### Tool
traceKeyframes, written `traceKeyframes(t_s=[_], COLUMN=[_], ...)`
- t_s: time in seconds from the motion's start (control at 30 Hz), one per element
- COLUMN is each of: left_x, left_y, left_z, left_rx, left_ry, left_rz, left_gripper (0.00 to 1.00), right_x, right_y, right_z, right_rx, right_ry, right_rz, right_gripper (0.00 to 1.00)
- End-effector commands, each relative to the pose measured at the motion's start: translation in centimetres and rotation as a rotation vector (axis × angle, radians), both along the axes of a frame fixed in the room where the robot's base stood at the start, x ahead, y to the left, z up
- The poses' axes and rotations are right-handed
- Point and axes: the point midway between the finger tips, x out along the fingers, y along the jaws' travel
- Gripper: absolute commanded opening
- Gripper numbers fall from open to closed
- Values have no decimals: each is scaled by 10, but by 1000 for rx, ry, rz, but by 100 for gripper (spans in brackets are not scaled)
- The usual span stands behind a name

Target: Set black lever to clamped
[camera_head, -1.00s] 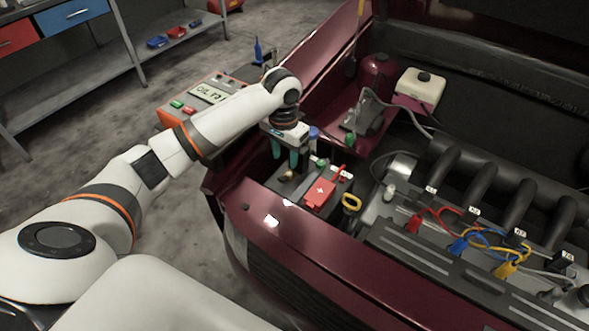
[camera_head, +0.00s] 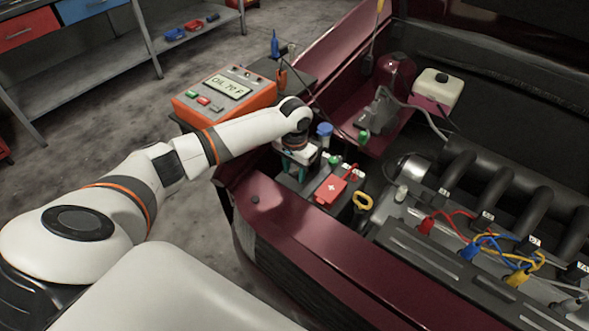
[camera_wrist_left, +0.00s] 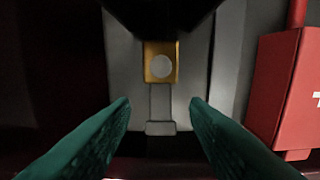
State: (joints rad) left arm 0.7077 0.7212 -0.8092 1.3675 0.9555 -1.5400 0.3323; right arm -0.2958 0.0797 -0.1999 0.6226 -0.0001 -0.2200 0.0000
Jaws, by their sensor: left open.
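My left gripper (camera_head: 297,170) is open over the left end of the battery at the front of the engine bay. In the left wrist view its two teal fingers (camera_wrist_left: 160,108) stand apart with nothing between their tips. Beyond them is a brass clamp (camera_wrist_left: 160,50) around a round grey post, with a narrow grey strip below it. A dark shape fills the top of that view; I cannot tell whether it is the black lever. In the head view the gripper and wrist hide this spot. My right gripper is not in view.
A red terminal cover with a white plus (camera_head: 330,188) is right of the gripper, also in the left wrist view (camera_wrist_left: 285,88). A yellow ring (camera_head: 363,201), a blue cap (camera_head: 324,129) and the maroon front body edge (camera_head: 290,225) are close. An orange meter (camera_head: 225,95) stands behind the arm.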

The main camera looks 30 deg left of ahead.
Motion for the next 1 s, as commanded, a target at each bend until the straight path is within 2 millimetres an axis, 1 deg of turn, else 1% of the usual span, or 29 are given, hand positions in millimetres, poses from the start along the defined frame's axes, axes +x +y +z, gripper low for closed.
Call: traceKeyframes(t_s=[0.27, 0.3, 0.37, 0.53, 0.67, 0.77, 0.9, 1.0], left_x=[0, 0, 0, 0, 0, -3, -8, -11], left_y=[0, 0, 0, 0, 0, 0, 0, 0], left_z=[-2, -2, -2, -2, -1, 1, 0, -3], left_rx=[0, 0, 0, 0, -1, -5, -14, -21], left_ry=[-1, -1, -1, -1, -8, -46, -160, -258], left_rz=[0, 0, 0, 0, 0, 0, 1, 0], left_gripper=[42, 39, 29, 1, 0, 0, 0, 0], right_x=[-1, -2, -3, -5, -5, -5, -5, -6], right_y=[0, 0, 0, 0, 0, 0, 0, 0], right_z=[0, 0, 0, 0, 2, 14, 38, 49], right_rx=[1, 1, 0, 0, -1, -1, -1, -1], right_ry=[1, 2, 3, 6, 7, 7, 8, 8], right_rz=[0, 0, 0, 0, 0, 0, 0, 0], right_gripper=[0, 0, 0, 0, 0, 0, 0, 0])
